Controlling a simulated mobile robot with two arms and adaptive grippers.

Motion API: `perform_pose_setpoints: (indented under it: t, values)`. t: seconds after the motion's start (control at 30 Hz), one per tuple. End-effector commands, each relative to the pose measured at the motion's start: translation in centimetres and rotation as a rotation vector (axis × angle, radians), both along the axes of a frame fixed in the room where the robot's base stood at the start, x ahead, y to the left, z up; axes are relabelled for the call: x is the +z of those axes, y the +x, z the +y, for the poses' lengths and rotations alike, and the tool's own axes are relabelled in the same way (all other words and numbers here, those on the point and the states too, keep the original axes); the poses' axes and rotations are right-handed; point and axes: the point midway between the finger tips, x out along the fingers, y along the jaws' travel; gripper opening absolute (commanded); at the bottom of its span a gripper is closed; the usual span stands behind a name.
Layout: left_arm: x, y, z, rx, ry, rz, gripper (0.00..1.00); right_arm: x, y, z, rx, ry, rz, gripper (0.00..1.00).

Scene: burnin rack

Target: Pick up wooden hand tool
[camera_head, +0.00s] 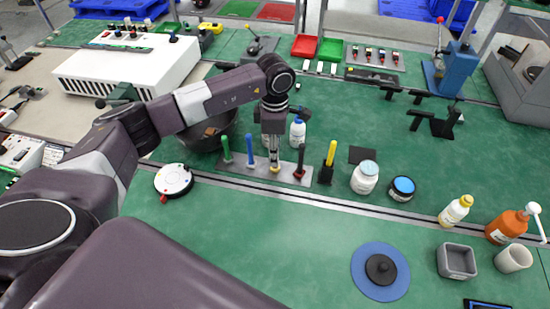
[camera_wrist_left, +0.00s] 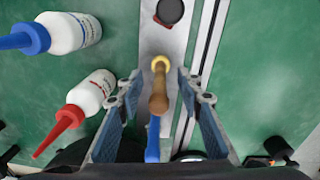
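The wooden hand tool (camera_wrist_left: 158,95) has a brown handle and a yellow round end. It stands on a grey metal strip (camera_wrist_left: 160,42). In the head view only its yellow base (camera_head: 275,168) shows under my left gripper (camera_head: 273,150); the rest is hidden. In the left wrist view the blue-padded fingers of the left gripper (camera_wrist_left: 158,85) are apart, one on each side of the handle, with gaps visible. A blue-handled tool (camera_head: 250,150) and a green one (camera_head: 226,150) stand to its left, a dark red-and-black one (camera_head: 300,160) to its right. My right gripper is not in view.
A white bottle with a red nozzle (camera_wrist_left: 92,95) and one with a blue nozzle (camera_wrist_left: 68,33) are beside the strip. A dark bowl (camera_head: 205,135) is behind the green tool. A yellow-and-black tool (camera_head: 328,160) and white jar (camera_head: 364,178) are to the right.

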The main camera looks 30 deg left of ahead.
Motion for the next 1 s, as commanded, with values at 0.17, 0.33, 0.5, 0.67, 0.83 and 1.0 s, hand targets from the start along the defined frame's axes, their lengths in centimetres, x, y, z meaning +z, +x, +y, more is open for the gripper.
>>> perform_pose_setpoints:
  t: [0.17,0.33,0.5,0.67,0.83,1.0]
  values:
    - [-2.0,0.0,0.0,0.000,0.000,0.001,0.34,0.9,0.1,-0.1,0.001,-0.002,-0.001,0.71]
    - [-2.4,0.1,0.0,0.000,0.000,-0.002,0.34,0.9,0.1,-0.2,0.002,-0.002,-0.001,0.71]
    - [-2.4,0.1,0.0,0.000,-0.001,-0.001,0.26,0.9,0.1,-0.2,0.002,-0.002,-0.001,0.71]
    - [-2.3,0.1,0.0,0.000,-0.001,-0.001,0.08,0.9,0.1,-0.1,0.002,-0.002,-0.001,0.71]
    - [-2.3,0.1,0.1,0.000,-0.001,-0.001,0.00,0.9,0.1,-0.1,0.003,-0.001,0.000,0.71]
    - [-2.3,0.1,0.0,0.000,0.000,-0.002,0.00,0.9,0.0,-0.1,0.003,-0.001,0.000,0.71]
